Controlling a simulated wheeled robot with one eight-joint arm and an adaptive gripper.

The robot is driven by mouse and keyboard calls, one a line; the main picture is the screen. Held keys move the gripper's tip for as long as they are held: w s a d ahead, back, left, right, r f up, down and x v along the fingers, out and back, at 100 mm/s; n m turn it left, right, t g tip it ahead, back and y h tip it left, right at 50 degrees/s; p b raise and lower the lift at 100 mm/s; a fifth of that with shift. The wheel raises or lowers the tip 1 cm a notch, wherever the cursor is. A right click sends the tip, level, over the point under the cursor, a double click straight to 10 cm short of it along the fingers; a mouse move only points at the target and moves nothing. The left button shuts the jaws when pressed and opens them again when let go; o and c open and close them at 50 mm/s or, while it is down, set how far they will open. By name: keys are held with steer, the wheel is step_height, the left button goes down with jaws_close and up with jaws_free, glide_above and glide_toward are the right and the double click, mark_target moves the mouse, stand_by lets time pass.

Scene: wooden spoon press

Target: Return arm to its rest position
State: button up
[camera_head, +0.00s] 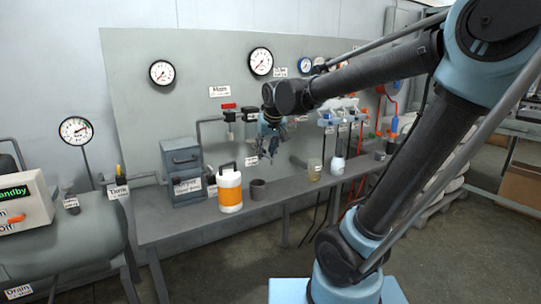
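My arm reaches from its blue base at the lower right, up to the right edge, then left across the bench. My gripper (266,148) hangs at the arm's far end, pointing down in front of the grey back panel (215,60).
On the bench stand a grey box (182,170), an orange-and-white container (230,190), a dark cup (258,189), a beige cup (314,170) and a white bottle (338,160). Gauges, valves and hoses line the panel. A tank (65,235) and a standby display (22,205) are left.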

steer(key=s+d+f+m+t+h, duration=0.1)
steer(key=s+d+f+m, duration=0.15)
steer(key=d, duration=0.85)
steer(key=s+d+f+m+t+h, duration=0.15)
steer(key=s+d, duration=0.25)
steer(key=d, duration=0.6)
steer(key=s+f+g, duration=0.5)
steer(key=s+f, duration=0.7)
steer(key=s, duration=0.3)
steer(key=shift+s, duration=0.25)
steer(key=shift+d+y, duration=0.1)
steer(key=shift+y, duration=0.15)
